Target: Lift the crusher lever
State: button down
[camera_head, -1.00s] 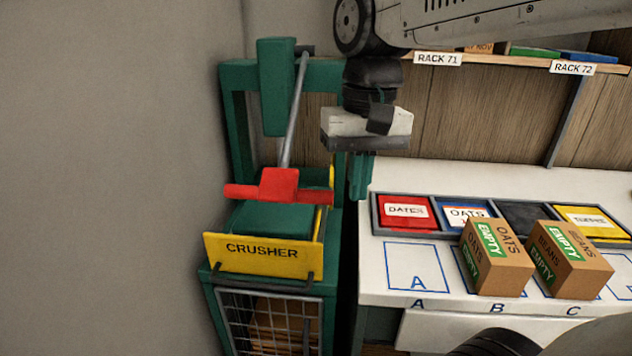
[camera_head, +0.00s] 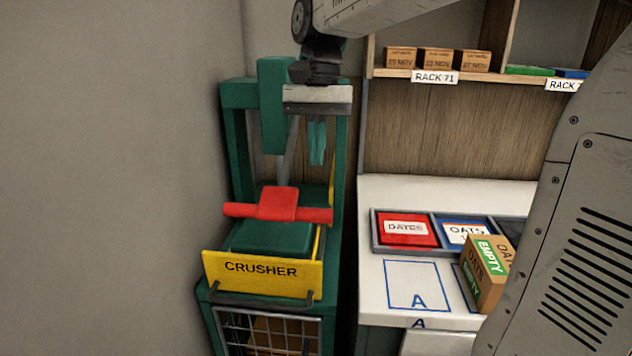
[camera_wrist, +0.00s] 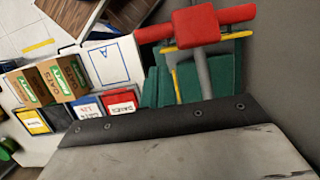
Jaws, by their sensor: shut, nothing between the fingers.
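The crusher is a green frame (camera_head: 237,150) with a yellow front panel (camera_head: 262,275) marked CRUSHER. Its lever has a red T-shaped handle (camera_head: 277,205) on a grey rod (camera_head: 288,150). The handle lies low, just above the green block behind the yellow panel. My gripper (camera_head: 317,160) is shut and empty, pointing down. In the head view it appears above and behind the handle, right of the rod, and apart from the handle. In the wrist view the red handle (camera_wrist: 195,25) and rod (camera_wrist: 202,75) show at the top; the fingertips are hidden there.
A white bench (camera_head: 375,270) stands right of the crusher, with a tray of bins (camera_head: 410,245) and an OATS box (camera_head: 485,270) marked EMPTY. A shelf (camera_head: 392,74) labelled RACK 71 holds small boxes behind. A grey wall is close on the left.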

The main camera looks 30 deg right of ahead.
jog(key=x, duration=0.9)
jog(key=shift+f, duration=0.25)
jog(key=shift+s+a+r, duration=0.1)
jog(key=shift+a, duration=0.05)
